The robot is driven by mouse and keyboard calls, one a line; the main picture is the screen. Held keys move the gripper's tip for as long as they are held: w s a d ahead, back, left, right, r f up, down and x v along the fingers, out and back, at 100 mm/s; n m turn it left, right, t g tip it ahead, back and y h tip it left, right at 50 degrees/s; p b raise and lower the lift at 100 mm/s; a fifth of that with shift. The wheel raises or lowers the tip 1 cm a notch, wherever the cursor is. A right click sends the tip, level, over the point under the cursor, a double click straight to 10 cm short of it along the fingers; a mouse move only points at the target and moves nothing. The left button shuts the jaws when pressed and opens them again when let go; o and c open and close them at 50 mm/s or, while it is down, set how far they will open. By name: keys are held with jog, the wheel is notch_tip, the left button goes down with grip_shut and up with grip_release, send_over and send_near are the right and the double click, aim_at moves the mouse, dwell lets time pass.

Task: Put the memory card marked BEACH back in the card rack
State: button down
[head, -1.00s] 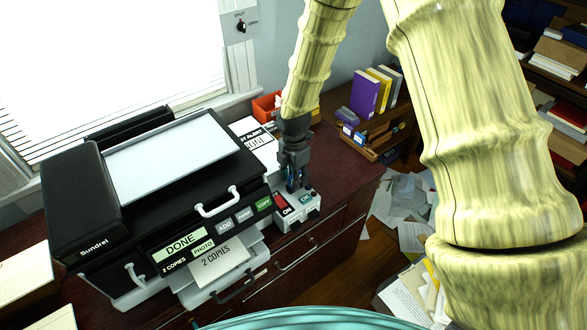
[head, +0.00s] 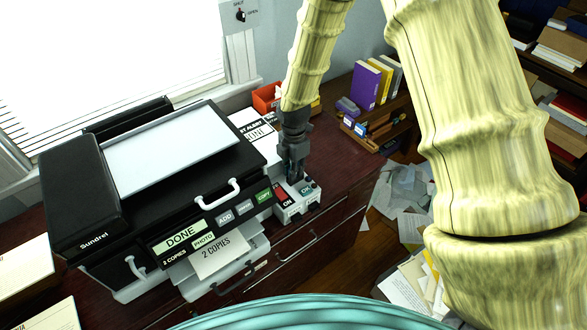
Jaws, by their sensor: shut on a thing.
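My gripper (head: 294,177) points down at the small white card unit (head: 297,209) at the printer's right side. Its fingers are shut on a small, mostly hidden thing, apparently a memory card; its marking cannot be read. I cannot tell whether the card is inside the unit or just above it. A wooden rack (head: 393,134) with small coloured items, perhaps cards, stands to the right below the books. I cannot read BEACH anywhere.
The black printer (head: 110,225) reads DONE, with a "2 COPIES" sheet (head: 220,256) in its tray. Purple and yellow books (head: 366,85) and an orange bin (head: 266,99) stand behind. Dark desktop (head: 335,172) lies clear between the unit and the rack. Papers litter the floor (head: 405,190).

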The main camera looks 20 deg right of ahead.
jog(key=shift+r+p, duration=0.55)
jog(key=shift+r, duration=0.1)
dwell(0.3)
jog(key=c, duration=2.1)
grip_release()
grip_shut()
jog(key=shift+r, duration=0.15)
jog(key=shift+r+p, duration=1.45)
jog(key=shift+r, duration=0.35)
